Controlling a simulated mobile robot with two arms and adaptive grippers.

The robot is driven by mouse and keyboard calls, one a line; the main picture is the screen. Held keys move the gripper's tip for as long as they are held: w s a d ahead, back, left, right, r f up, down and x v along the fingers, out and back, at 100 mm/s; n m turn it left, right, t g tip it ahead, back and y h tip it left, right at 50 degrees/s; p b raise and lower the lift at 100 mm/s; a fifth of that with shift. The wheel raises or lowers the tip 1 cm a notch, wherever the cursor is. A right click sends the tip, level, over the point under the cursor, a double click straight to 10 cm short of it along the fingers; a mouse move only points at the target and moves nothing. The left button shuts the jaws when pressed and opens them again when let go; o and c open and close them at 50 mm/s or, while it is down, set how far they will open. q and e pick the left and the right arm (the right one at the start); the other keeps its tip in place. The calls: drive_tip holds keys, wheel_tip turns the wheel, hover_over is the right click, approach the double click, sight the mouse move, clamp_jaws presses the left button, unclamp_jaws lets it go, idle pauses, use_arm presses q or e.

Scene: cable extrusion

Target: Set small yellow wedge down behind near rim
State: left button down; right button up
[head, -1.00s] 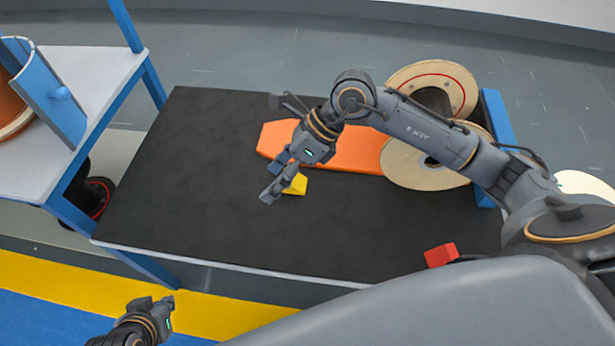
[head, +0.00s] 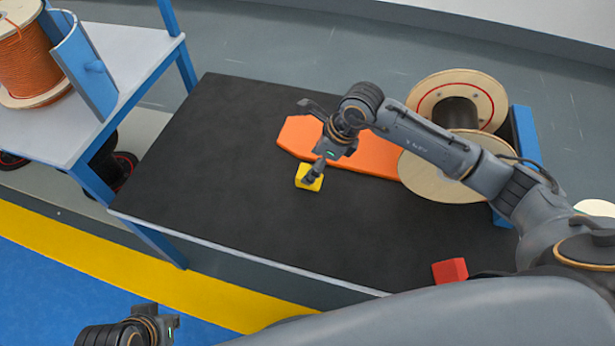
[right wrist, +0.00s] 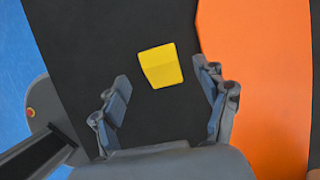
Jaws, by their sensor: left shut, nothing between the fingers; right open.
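The small yellow wedge (head: 309,177) lies on the black table top (head: 220,170), just in front of the orange board. In the right wrist view the wedge (right wrist: 161,66) is ahead of the fingertips, roughly between their lines. My right gripper (head: 314,174) is open above the wedge and hides part of it; its spread fingers (right wrist: 166,88) have nothing between them. My left gripper (head: 165,322) is shut and empty at the bottom left, away from the table and partly out of frame. The table's near rim (head: 250,258) runs along the front edge.
An orange board (head: 365,153) lies behind the wedge. Wooden cable spools (head: 432,172) and a blue support (head: 527,140) stand at the right. A red block (head: 450,271) sits near the front right. A shelf with an orange spool (head: 30,60) is at left. The table's left half is clear.

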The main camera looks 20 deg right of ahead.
sight(304, 168)
drive_tip(key=x, duration=0.4)
drive_tip(key=shift+b, duration=0.3)
